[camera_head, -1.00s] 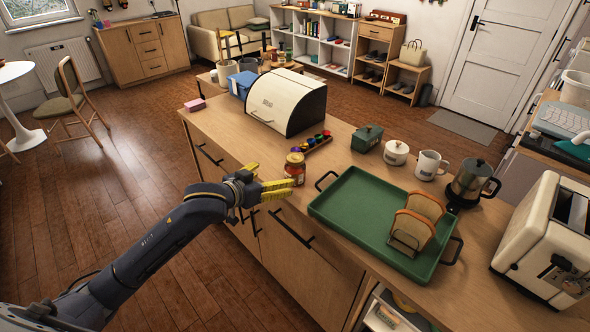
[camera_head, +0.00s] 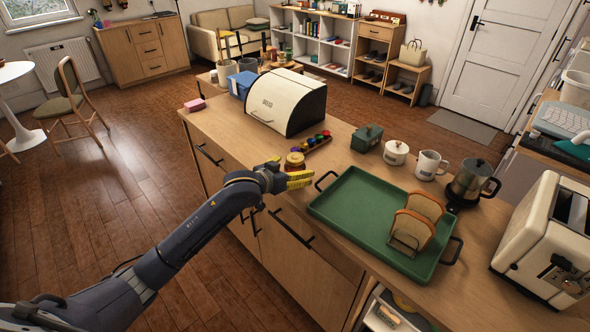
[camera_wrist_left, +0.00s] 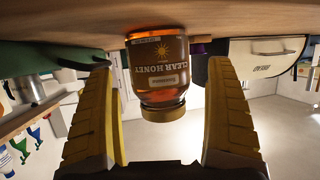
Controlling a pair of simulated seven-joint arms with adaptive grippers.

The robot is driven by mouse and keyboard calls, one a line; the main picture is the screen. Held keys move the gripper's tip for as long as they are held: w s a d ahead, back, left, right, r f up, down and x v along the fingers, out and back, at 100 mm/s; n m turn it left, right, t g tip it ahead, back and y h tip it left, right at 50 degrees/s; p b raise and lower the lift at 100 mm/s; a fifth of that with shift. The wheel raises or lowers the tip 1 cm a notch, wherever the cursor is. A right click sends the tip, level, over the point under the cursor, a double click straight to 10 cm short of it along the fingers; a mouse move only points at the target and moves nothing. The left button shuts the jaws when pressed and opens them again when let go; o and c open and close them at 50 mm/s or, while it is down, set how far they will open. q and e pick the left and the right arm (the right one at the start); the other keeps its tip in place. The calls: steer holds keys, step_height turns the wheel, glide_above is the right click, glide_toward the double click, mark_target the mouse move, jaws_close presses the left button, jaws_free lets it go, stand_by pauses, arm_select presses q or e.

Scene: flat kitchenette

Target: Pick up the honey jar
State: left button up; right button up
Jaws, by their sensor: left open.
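The honey jar (camera_head: 295,160) stands on the wooden counter, left of the green tray. In the head view its lower part is hidden behind my left gripper (camera_head: 299,178). In the left wrist view, which is upside down, the honey jar (camera_wrist_left: 158,68) shows amber contents, a "CLEAR HONEY" label and a gold lid. My left gripper (camera_wrist_left: 165,115) is open there, with one yellow finger on each side of the jar and a visible gap to the right finger. The jar appears upright. My right gripper is not in view.
The green tray (camera_head: 345,225) with a toast rack (camera_head: 403,241) lies close to the right of the jar. A row of small coloured pots (camera_head: 317,138) and a bread bin (camera_head: 288,100) stand behind it. Counter on the left front is free.

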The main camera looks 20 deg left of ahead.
arm_select(q)
steer(key=shift+x, duration=0.9)
steer(key=c, duration=1.5)
steer(key=shift+c, duration=0.9)
steer(key=shift+r, duration=0.15)
